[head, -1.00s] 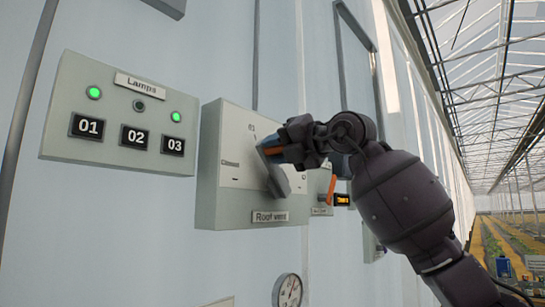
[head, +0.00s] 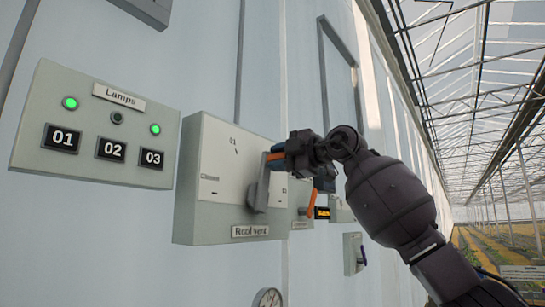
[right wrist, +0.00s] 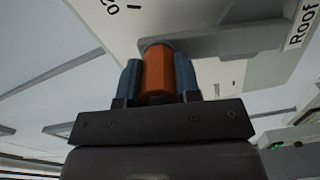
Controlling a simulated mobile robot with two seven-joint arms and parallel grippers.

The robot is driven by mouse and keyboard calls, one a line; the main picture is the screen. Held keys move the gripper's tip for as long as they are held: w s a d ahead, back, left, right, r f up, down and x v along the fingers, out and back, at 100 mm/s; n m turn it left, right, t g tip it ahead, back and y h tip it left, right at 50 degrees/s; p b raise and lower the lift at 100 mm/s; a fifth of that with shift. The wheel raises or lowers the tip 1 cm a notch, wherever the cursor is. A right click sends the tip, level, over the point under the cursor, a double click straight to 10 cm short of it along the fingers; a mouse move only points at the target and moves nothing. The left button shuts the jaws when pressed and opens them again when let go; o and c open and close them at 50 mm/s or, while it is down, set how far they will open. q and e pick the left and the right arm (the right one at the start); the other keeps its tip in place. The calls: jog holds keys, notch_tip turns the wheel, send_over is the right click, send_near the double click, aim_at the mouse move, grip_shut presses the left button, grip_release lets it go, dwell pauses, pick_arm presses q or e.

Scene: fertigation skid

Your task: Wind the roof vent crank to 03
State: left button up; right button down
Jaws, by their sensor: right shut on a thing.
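The roof vent crank (head: 260,192) is a grey arm on the front of a pale box (head: 213,165) labelled "Roof vent". The arm stands nearly upright, with its orange handle at the upper end. A "Closed" mark shows at the left of the dial and what looks like 01 at the top; other marks are hidden by my arm. My right gripper (head: 276,158) is shut on the handle. In the right wrist view, the orange handle (right wrist: 158,70) sits between the blue fingers, and a mark reading "20" or "02" shows at upper left. My left gripper is out of view.
A lamp panel (head: 93,163) hangs left of the box; lamps 01 and 03 are green, 02 is dark. A smaller unit with an orange lever (head: 311,203) and lit display (head: 321,213) is behind my gripper. A round gauge (head: 267,299) sits below.

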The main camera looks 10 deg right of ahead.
jog(key=w+d+f+m+b, duration=0.1)
jog(key=w+d+f+m, duration=0.4)
jog(key=f+m, duration=0.3)
jog(key=shift+w+d+f+m, duration=0.2)
jog(key=shift+f+m, duration=0.15)
jog(key=shift+m, duration=0.35)
jog(key=shift+f, duration=0.1)
dwell(0.3)
jog(key=c, duration=0.8)
grip_release()
